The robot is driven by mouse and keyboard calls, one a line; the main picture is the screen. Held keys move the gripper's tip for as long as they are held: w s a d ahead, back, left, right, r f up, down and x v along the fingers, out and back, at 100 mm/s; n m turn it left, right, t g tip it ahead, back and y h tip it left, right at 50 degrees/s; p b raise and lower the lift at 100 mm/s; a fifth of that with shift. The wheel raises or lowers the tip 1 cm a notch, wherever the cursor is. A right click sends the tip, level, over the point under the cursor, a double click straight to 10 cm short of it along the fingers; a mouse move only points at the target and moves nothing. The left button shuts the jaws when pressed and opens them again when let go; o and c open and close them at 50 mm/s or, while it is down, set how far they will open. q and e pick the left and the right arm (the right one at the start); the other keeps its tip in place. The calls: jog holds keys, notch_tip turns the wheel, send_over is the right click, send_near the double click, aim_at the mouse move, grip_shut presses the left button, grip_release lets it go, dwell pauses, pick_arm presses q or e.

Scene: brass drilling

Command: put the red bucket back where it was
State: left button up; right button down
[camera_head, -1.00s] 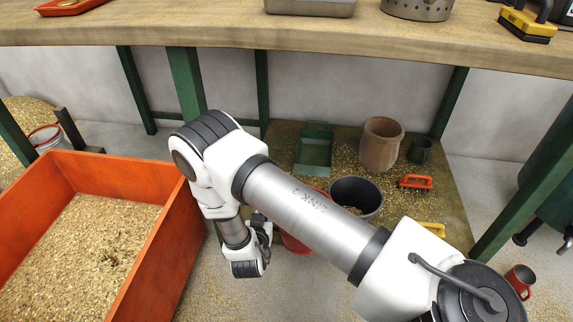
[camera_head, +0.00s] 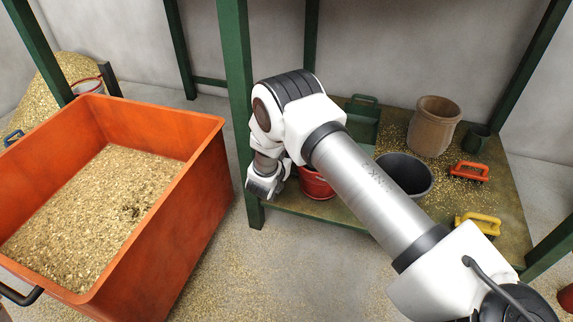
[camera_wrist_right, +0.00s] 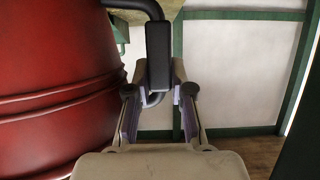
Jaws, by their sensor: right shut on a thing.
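The red bucket (camera_head: 318,184) shows in part behind my right arm in the head view, at the front left corner of the low shelf. I cannot tell whether it rests on the shelf or hangs just above it. In the right wrist view the ribbed red side of the bucket (camera_wrist_right: 55,95) fills the left. My right gripper (camera_wrist_right: 160,85) is shut on its black handle (camera_wrist_right: 158,55), beside the bucket wall. In the head view the right gripper (camera_head: 268,182) is left of the bucket, partly hidden by its own wrist. My left gripper is not in view.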

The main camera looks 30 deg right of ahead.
jog(key=shift+f, duration=0.2)
jog(key=c, duration=1)
grip_release()
jog(key=shift+c, duration=0.2)
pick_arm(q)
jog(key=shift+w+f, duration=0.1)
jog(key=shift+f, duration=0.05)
